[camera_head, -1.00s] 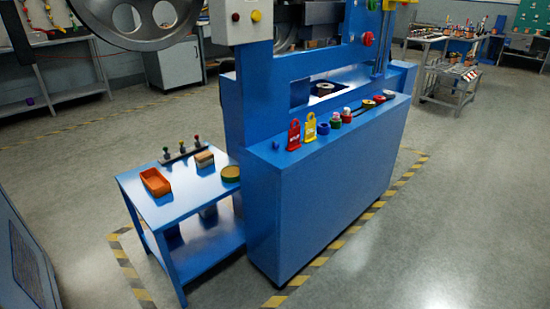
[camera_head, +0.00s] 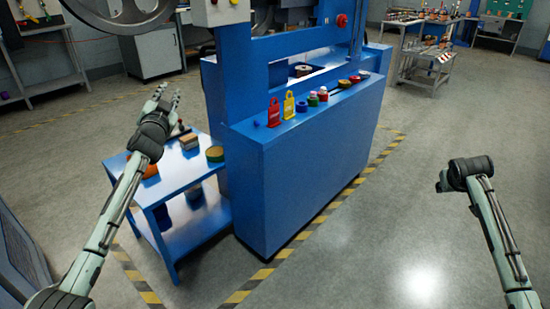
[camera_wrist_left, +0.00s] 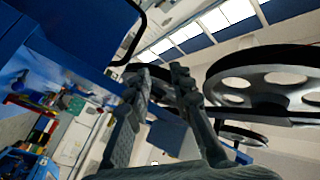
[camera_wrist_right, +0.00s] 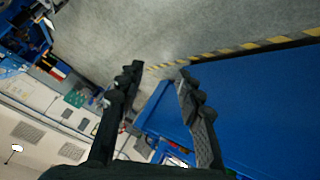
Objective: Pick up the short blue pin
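A small blue piece (camera_head: 256,124), likely the short blue pin, sits at the left end of the blue machine's ledge (camera_head: 300,130); it is too small to make out its shape. A red tag (camera_head: 273,113) and a yellow tag (camera_head: 289,105) stand just right of it. My left gripper (camera_head: 168,94) is raised over the side table, left of the blue piece and apart from it. Its fingers are apart and empty in the left wrist view (camera_wrist_left: 160,72). My right gripper is open and empty in the right wrist view (camera_wrist_right: 160,72); its arm is at the far right in the head view.
A blue ring (camera_head: 302,106) and several small coloured parts line the ledge to the right. The floor right of the machine is clear.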

